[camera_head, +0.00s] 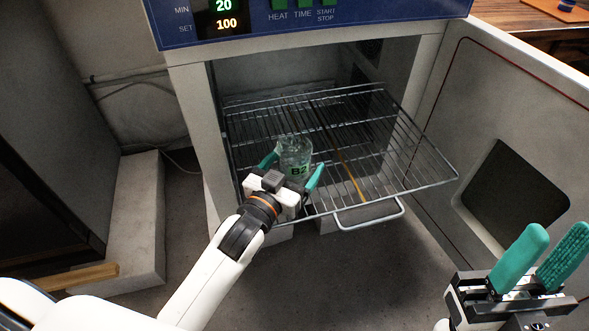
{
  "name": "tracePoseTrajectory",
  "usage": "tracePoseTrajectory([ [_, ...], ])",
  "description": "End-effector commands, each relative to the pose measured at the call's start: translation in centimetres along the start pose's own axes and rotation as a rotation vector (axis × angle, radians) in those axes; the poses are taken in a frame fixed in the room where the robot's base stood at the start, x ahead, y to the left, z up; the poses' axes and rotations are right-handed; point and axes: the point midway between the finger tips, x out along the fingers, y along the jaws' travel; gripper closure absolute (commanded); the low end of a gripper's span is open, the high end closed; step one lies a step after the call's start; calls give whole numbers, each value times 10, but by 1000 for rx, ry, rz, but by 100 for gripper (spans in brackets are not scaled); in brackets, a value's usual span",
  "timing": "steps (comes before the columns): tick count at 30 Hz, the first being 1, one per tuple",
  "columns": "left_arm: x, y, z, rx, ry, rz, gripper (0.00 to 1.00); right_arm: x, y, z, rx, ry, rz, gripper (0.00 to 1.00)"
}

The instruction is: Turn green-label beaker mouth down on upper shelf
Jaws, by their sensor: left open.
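A clear glass beaker (295,150) with a green label marked B2 stands on the upper wire shelf (395,135), near its front left part. Its rim appears to be at the top, so it looks upright. The shelf is pulled partly out of the oven. My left gripper (292,172) is open, with one teal finger on each side of the beaker. Whether the fingers touch the glass is hard to tell. My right gripper (543,258) is open and empty at the lower right, apart from the shelf.
The oven door (500,150) stands open on the right. The control panel (310,18) is above the opening. A wire handle (370,217) juts from the shelf front. The right part of the shelf is bare, with a yellowish strip (350,178) across its middle.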

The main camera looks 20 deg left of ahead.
Motion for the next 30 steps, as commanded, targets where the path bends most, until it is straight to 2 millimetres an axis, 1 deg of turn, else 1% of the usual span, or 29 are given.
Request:
tracePoseTrajectory([
  [1, 8, 0, -2, 1, -3, -1, 13, -6, 0, -1, 0, 1, 0, 64],
  [5, 19, 0, -1, 0, -1, -1, 13, -8, 0, -2, 0, 1, 0, 64],
  [12, 20, 0, 0, -1, 1, -1, 13, -7, 0, -2, 0, 2, 0, 64],
  [13, 20, 0, 0, -1, 1, -1, 15, -7, 0, -2, 0, 2, 0, 64],
  [21, 20, 0, 0, -1, 0, -1, 59, -7, 0, -2, 0, 2, 0, 64],
  [22, 20, 0, 0, -1, 0, -1, 63, -7, 0, -2, 0, 2, 0, 64],
  [30, 20, 0, 2, -1, -1, -1, 63, -6, 0, -2, 0, 2, 0, 64],
])
